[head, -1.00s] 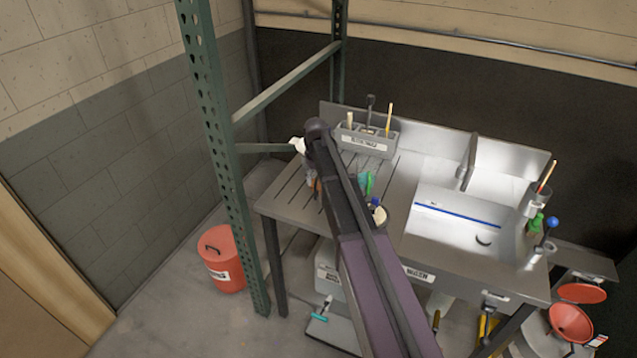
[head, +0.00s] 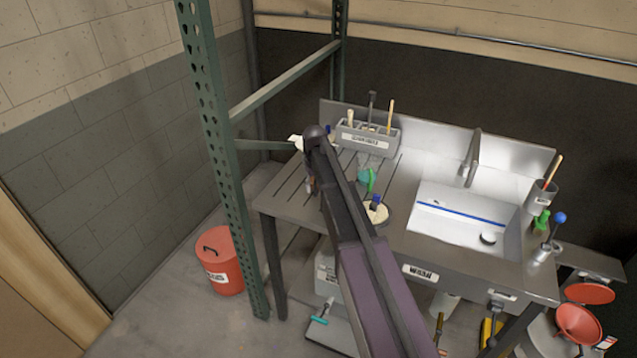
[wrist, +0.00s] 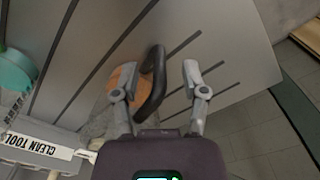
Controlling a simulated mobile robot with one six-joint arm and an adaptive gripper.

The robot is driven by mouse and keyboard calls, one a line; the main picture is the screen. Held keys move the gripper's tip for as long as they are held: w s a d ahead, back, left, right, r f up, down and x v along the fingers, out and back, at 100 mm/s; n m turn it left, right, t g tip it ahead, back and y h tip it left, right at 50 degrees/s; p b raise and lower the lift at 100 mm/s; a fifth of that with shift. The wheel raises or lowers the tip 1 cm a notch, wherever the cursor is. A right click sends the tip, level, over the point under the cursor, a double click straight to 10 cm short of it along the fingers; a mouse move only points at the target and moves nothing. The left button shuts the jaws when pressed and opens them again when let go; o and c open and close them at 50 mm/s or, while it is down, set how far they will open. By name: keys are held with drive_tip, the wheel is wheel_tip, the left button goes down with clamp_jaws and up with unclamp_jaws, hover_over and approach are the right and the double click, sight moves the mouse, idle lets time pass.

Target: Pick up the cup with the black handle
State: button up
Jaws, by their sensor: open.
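The black handle (wrist: 157,88) is in the middle of the wrist view, between the two fingers of my gripper (wrist: 158,72). The gripper is open, and I cannot tell whether either finger touches the handle. An orange-brown cup body (wrist: 126,76) shows to the left of the handle, partly covered by the left finger. In the head view, my arm reaches over the left part of the counter and hides most of the cup and the gripper.
The slotted metal counter (head: 286,204) holds a grey tool bin (head: 366,140), also in the wrist view (wrist: 40,148). A teal-green item (head: 367,178) and a round container (head: 378,213) stand right of my arm. The sink (head: 455,239) lies further right. A green post (head: 220,150) stands left.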

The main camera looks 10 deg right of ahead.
drive_tip(key=shift+f, duration=0.4)
idle(0.3)
clamp_jaws()
